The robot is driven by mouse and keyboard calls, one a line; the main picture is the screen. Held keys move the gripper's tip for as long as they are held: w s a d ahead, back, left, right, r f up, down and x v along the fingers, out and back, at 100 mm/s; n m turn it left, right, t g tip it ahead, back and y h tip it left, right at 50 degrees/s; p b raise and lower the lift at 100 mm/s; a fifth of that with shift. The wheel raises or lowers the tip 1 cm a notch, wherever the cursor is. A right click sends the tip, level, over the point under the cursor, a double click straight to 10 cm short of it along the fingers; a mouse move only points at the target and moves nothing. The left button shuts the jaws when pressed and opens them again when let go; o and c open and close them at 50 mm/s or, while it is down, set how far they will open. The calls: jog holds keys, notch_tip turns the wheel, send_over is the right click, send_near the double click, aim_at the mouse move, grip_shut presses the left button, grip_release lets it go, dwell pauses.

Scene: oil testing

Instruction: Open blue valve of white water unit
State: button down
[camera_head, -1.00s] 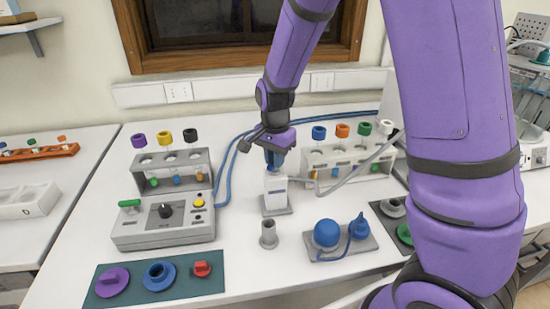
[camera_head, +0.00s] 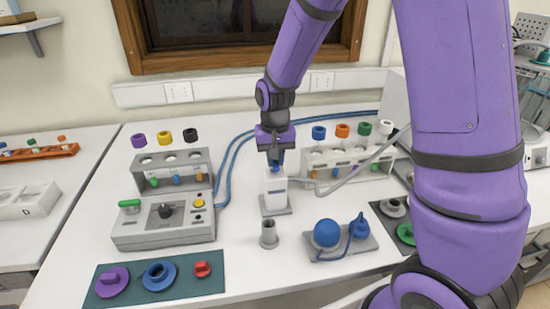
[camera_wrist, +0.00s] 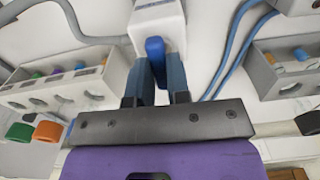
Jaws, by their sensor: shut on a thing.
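The white water unit (camera_head: 274,191) stands upright on a grey base in the middle of the table. Its blue valve (camera_wrist: 155,52) shows in the wrist view as a long handle on the unit's top. My gripper (camera_head: 275,160) is above the unit, pointing down. In the wrist view my gripper (camera_wrist: 157,80) has its two dark fingers on either side of the handle's near end, shut on it. In the head view the fingers mostly hide the valve. A grey hose leads from the unit to the right.
A grey control box (camera_head: 163,226) with a green lever and black knob stands left. A white rack (camera_head: 350,158) with colored caps is behind right. Blue hoses run behind.

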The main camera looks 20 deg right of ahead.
aim_at(275, 161)
jog(key=shift+n, duration=0.3)
jog(key=c, duration=1.1)
grip_release()
jog(key=shift+r, duration=5.4)
